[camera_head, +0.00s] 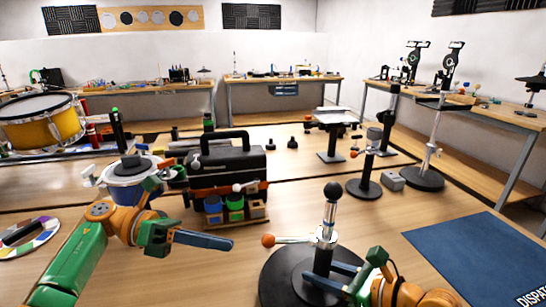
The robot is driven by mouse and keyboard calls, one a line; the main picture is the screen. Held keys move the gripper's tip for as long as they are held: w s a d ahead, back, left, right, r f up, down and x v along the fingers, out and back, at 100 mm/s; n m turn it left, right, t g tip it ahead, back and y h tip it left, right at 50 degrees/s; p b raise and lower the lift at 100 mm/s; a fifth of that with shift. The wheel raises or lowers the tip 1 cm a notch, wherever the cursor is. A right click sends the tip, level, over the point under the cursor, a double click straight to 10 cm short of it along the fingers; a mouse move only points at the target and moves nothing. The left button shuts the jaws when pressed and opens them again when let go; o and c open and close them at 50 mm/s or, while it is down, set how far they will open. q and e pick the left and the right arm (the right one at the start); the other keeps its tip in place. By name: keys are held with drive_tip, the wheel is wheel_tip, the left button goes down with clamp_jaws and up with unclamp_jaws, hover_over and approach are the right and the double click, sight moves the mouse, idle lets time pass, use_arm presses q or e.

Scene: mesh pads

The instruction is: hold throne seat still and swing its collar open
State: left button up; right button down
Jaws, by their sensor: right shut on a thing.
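The throne seat (283,283) is a black round disc lying on the table at bottom centre. A metal post with a black knob stands upright on it. A bright collar (323,234) sits around the post, and its lever with an orange ball (268,240) sticks out to the left. My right gripper (322,274) is shut on the throne seat's post, low down below the collar. The exact contact is partly hidden by the fingers. My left gripper (231,243) is left of the lever, apart from it. Its fingers overlap in this view, so their gap does not show.
A black toolbox (228,165) with coloured blocks before it stands behind my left gripper. A dark blue mat (470,260) lies to the right. Stands with round black bases (363,188) rise at the back right. Bare table lies between the toolbox and the seat.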

drive_tip(key=shift+s+f, duration=0.1)
drive_tip(key=shift+f, duration=0.15)
use_arm(q)
drive_tip(key=s+d+m+t+y, duration=0.1)
drive_tip(key=d+m+t+y, duration=0.2)
drive_tip(key=m+y, duration=0.4)
drive_tip(key=s+d+r+m+t+y, duration=0.1)
drive_tip(key=d+m+y, duration=0.4)
drive_tip(key=m, duration=1.4)
drive_tip(key=shift+s+d+t+y, duration=0.15)
drive_tip(key=shift+s+t+y, duration=0.4)
drive_tip(key=shift+t+y, duration=0.85)
clamp_jaws()
use_arm(e)
drive_tip(key=shift+f, duration=0.1)
